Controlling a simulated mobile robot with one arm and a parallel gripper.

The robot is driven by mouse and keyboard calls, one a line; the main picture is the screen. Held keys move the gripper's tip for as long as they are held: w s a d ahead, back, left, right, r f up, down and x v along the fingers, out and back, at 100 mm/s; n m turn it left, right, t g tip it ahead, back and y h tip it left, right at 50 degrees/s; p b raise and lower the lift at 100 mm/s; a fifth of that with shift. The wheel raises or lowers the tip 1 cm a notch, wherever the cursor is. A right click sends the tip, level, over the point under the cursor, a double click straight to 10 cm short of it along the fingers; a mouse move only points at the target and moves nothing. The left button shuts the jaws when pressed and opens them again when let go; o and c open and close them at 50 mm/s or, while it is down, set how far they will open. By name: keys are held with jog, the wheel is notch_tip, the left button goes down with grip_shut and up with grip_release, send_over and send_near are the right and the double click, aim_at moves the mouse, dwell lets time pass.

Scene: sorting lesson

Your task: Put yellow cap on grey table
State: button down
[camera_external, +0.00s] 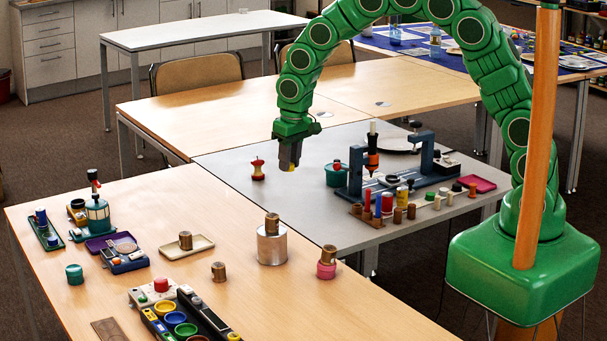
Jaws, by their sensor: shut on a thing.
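My gripper (289,163) points down over the left part of the grey table (240,220). It is shut on a small yellow thing, likely the yellow cap (292,169), of which only a little shows at the fingertips. The fingers hide the rest of it. The cap seems to be low over the tabletop; I cannot tell whether it touches it.
A teal pot (336,174) and a blue-grey stand (355,170) are to the right, with several small coloured pieces. The grey tabletop in front of my gripper is clear. A wooden table (120,300) holds more objects.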

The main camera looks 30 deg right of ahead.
jog(key=s+a+f+n, duration=0.1)
jog(key=s+a+f, duration=0.1)
jog(key=s+a, duration=0.9)
jog(key=s+a+f+n, duration=0.1)
jog(key=s+a+f, duration=0.2)
jog(key=s+a, duration=0.75)
send_over(222, 296)
jog(key=s+d, duration=0.1)
notch_tip(222, 296, down, 8)
jog(key=shift+s+d, duration=0.1)
jog(key=shift+w+a+f, duration=0.2)
jog(key=shift+a+f, duration=0.1)
jog(key=shift+f, duration=0.25)
jog(key=shift+w+a+f, duration=0.2)
jog(key=shift+a+f, duration=0.05)
jog(key=shift+f, duration=1.55)
jog(key=shift+f, duration=0.1)
jog(key=c, duration=0.9)
grip_release()
